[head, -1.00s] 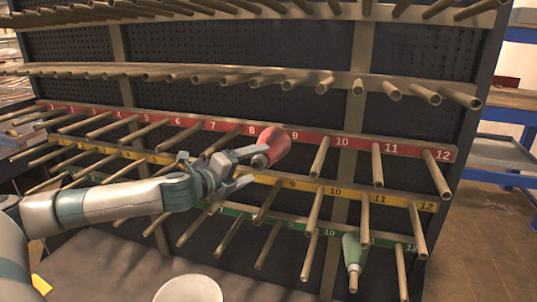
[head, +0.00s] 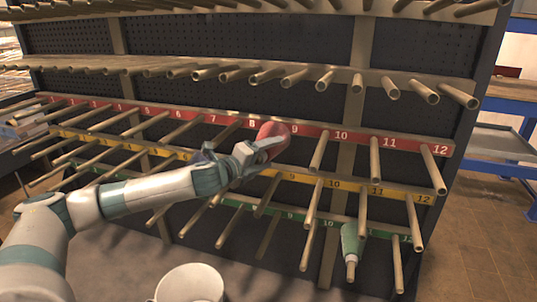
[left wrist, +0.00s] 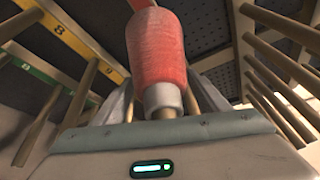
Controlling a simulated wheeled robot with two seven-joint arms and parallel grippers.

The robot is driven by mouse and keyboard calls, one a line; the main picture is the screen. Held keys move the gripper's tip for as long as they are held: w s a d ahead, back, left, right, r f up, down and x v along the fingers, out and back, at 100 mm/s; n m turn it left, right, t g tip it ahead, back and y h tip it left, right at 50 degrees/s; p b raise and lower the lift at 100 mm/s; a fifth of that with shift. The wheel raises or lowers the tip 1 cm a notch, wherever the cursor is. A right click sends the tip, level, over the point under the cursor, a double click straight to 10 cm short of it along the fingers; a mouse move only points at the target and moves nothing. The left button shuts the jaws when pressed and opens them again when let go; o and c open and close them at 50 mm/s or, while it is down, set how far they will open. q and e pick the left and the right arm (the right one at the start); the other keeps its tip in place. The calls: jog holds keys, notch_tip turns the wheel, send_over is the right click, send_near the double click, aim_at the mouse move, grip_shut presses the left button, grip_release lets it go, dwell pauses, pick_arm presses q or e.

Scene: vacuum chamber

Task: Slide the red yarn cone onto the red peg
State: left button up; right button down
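The red yarn cone (head: 273,131) sits at the red-labelled rail (head: 365,140), just left of the number 9. In the left wrist view the cone (left wrist: 160,50) has its pale nose toward me. A tan peg end (left wrist: 165,114) sticks out of the nose, so the cone is around a peg. My left gripper (head: 258,151) is at the nose end. Its grey fingers stand on either side of the cone with gaps, so it looks open. The cone's far end and most of its peg are hidden. My right gripper is not in view.
Bare pegs flank the cone, one close on the right (head: 318,152). A yellow-labelled rail (head: 360,188) runs below. A green cone (head: 351,243) hangs on a lower peg at right. A white round container (head: 190,284) stands at the bottom.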

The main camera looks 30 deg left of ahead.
pick_arm(q)
jog(key=shift+r, duration=0.1)
jog(key=c, duration=1.1)
jog(key=shift+w+a+p, duration=0.15)
jog(key=shift+w+p, duration=0.25)
jog(key=shift+w, duration=0.2)
jog(key=shift+w+a+p, duration=0.15)
jog(key=shift+w+p, duration=0.2)
jog(key=shift+w, duration=0.2)
jog(key=shift+c, duration=0.2)
jog(key=o, duration=1.5)
jog(key=shift+c, duration=0.2)
jog(key=shift+o, duration=0.6)
jog(key=shift+f, duration=0.2)
jog(key=shift+s, duration=0.15)
